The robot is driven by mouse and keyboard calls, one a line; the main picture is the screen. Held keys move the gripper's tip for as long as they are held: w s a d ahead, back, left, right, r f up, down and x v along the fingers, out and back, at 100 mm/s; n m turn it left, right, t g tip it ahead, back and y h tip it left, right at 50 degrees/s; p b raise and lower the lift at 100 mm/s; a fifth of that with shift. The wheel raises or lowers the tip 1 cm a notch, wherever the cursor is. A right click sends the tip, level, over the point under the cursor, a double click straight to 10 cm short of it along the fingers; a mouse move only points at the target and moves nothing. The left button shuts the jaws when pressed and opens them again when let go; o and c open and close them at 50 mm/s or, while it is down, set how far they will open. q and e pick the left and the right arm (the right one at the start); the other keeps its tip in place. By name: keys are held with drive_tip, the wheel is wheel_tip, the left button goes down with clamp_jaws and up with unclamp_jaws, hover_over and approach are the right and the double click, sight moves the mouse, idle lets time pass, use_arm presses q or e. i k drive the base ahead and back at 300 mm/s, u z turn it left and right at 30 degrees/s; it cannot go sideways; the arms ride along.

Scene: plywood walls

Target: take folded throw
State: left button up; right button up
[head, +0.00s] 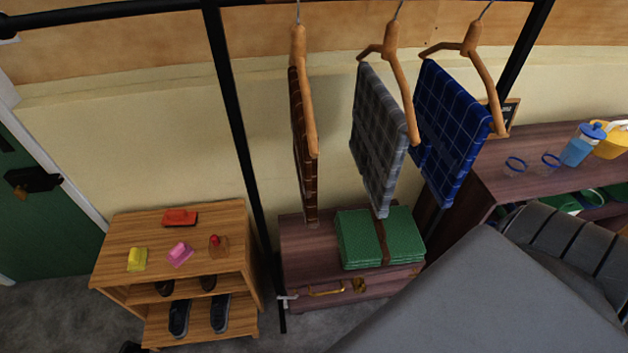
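A green folded throw (359,239) lies flat on top of a low purple-brown chest (305,240), with a brown strap across its middle. Three checked cloths hang above on wooden hangers: a brown one (301,150), a grey one (378,140) and a blue one (447,130). The brown and grey cloths hang in front of part of the chest top. Neither of my grippers can be made out in the head view.
A black rail frame (228,110) stands around the hanging cloths. A wooden shoe rack (115,238) with small items and shoes is at left. A purple-brown shelf (500,180) with cups is at right. A large grey surface fills the lower right, close to the chest.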

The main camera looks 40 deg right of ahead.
sight(365, 241)
drive_tip(key=u, duration=1.5)
drive_tip(key=k, duration=0.75)
drive_tip(key=z, duration=1.5)
